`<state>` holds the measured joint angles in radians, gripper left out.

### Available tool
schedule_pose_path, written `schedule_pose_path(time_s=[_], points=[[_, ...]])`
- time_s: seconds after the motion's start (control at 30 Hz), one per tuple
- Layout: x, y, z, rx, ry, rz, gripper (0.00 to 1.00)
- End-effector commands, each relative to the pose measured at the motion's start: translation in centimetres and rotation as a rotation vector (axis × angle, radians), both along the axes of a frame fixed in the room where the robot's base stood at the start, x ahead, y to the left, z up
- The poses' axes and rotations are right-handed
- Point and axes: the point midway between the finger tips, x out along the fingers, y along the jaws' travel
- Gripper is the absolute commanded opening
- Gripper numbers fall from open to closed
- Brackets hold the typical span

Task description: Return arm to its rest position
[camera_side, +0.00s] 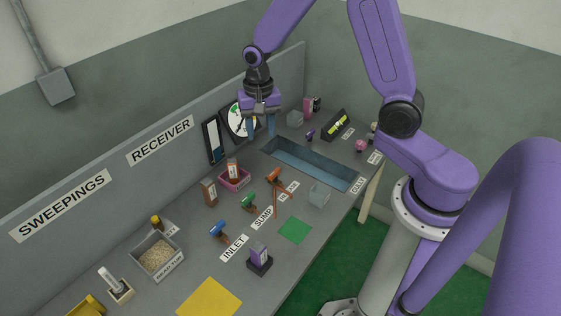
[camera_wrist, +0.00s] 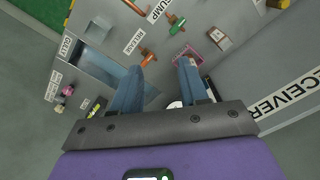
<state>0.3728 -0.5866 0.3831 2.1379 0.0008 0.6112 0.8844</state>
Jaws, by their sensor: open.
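My purple arm ends in my gripper (camera_side: 261,130), which hangs above the back of the grey bench, near the wall panel and the left end of the sunken blue basin (camera_side: 310,163). Its two blue fingers point down, stand apart and hold nothing. In the wrist view my gripper (camera_wrist: 167,62) also shows an empty gap between the fingers. In that view the basin (camera_wrist: 95,68) lies to the left of the fingers, and the orange-handled valve (camera_wrist: 148,57) shows close to the left fingertip.
Blue (camera_side: 219,230), green (camera_side: 248,202) and orange (camera_side: 274,176) valve handles stand mid-bench. A pink tray (camera_side: 234,180), a clear box (camera_side: 319,194) and a purple item on a dark stand (camera_side: 259,259) are nearby. A grain-filled bin (camera_side: 159,259) is at left. Green (camera_side: 294,230) and yellow (camera_side: 210,298) mats lie clear.

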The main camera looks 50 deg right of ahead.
Motion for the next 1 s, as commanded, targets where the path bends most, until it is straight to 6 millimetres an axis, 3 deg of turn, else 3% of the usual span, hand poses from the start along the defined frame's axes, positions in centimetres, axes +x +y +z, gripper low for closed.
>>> schedule_pose_path(time_s=[0.2, 0.5, 0.8, 1.0], points=[[-4.6, 3.2, 3.0, 0.000, -0.009, 0.364, 0.44], [-12.3, 5.5, 6.1, 0.000, -0.016, 0.864, 0.44], [-20.5, 5.3, 8.3, 0.000, -0.025, 1.361, 0.44], [-24.7, 4.2, 9.0, -0.001, -0.028, 1.634, 0.44]])
